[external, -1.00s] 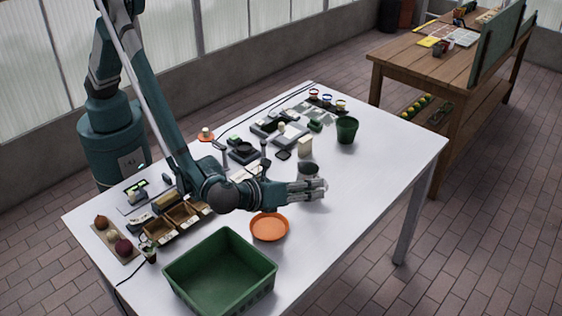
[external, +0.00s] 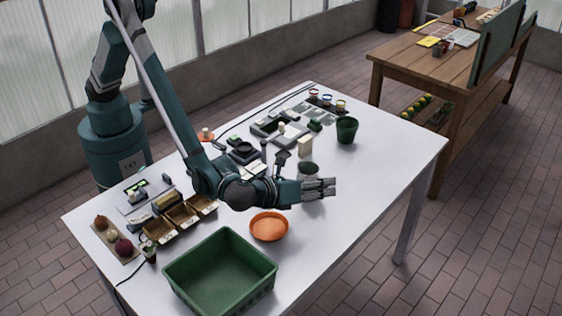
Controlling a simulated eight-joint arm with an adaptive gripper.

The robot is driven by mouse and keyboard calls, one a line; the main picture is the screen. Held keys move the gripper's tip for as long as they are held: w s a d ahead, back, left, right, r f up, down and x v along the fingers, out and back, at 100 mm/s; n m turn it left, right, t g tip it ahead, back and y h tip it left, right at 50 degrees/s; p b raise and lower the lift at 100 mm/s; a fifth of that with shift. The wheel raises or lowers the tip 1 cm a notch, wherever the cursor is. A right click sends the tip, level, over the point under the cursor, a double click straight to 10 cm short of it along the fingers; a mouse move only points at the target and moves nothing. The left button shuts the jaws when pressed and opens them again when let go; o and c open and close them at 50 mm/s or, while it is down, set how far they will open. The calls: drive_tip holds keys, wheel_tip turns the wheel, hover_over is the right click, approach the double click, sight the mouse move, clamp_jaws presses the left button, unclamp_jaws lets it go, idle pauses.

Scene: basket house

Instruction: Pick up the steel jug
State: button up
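A small grey, round, open-topped vessel with a dark inside, which looks like the steel jug (external: 309,169), stands upright on the white table right of the middle. My gripper (external: 331,188) reaches in from the left, low over the table, with its fingers pointing right. In the picture it lies just in front of the jug and covers the jug's lower part. Whether it touches the jug, I cannot tell. The jug does not appear to be held. The finger gap is too small to judge from here.
An orange dish (external: 269,227) and a large green crate (external: 221,270) are in front of my arm. A green pot (external: 347,130) and a cream block (external: 305,145) stand behind the jug. The table's right side (external: 385,165) is clear.

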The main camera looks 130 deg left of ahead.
idle(0.3)
clamp_jaws()
drive_tip(key=shift+r, duration=0.35)
wheel_tip(320, 180, up, 9)
drive_tip(key=p, duration=0.2)
idle(1.3)
drive_tip(key=shift+r, duration=0.15)
idle(0.6)
